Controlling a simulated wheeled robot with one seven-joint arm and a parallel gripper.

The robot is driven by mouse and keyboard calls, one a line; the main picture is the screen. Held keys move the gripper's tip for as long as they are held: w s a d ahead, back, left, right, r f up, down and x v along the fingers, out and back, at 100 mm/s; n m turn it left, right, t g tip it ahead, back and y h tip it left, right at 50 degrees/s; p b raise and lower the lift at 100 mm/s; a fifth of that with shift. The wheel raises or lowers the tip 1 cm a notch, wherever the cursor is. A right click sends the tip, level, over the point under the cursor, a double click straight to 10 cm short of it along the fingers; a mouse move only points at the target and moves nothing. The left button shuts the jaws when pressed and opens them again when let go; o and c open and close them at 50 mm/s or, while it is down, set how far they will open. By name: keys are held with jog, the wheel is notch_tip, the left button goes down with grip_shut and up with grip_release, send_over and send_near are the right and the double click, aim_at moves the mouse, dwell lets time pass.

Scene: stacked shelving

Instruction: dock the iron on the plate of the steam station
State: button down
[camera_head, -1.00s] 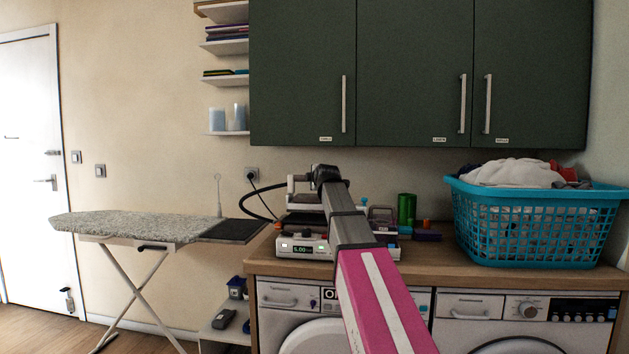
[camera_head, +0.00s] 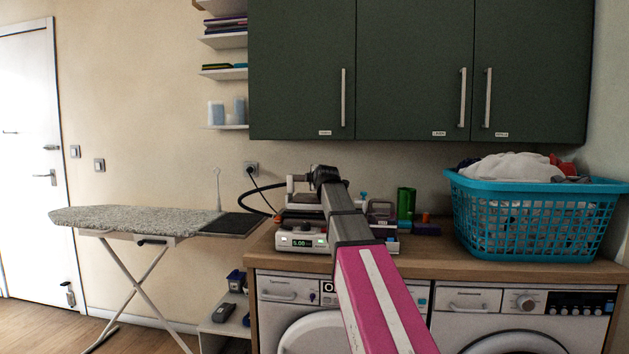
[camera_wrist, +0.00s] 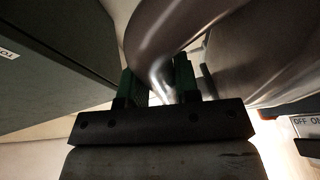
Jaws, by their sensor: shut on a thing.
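The iron (camera_head: 293,195), with a pale handle, is upright over the steam station (camera_head: 296,241) at the left part of the counter. The station is a white box with a lit green display. The plate on its top shows as a dark strip just below the iron; I cannot tell whether they touch. My gripper (camera_head: 322,178) is at the iron's handle, partly hidden by my arm. In the wrist view, the green fingers of my gripper (camera_wrist: 158,78) are shut on the iron's curved, shiny handle (camera_wrist: 160,45). My arm hides the iron's right side in the head view.
A black hose (camera_head: 250,195) loops left of the station. Green cylinders (camera_head: 406,203) and small boxes (camera_head: 426,229) stand to its right. A blue laundry basket (camera_head: 530,225) fills the counter's right end. An ironing board (camera_head: 140,219) stands left. Dark green cupboards (camera_head: 415,70) hang above.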

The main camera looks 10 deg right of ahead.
jog(key=shift+f, duration=0.2)
dwell(0.5)
jog(key=c, duration=0.8)
grip_release()
jog(key=shift+f, duration=0.1)
jog(key=shift+s, duration=0.1)
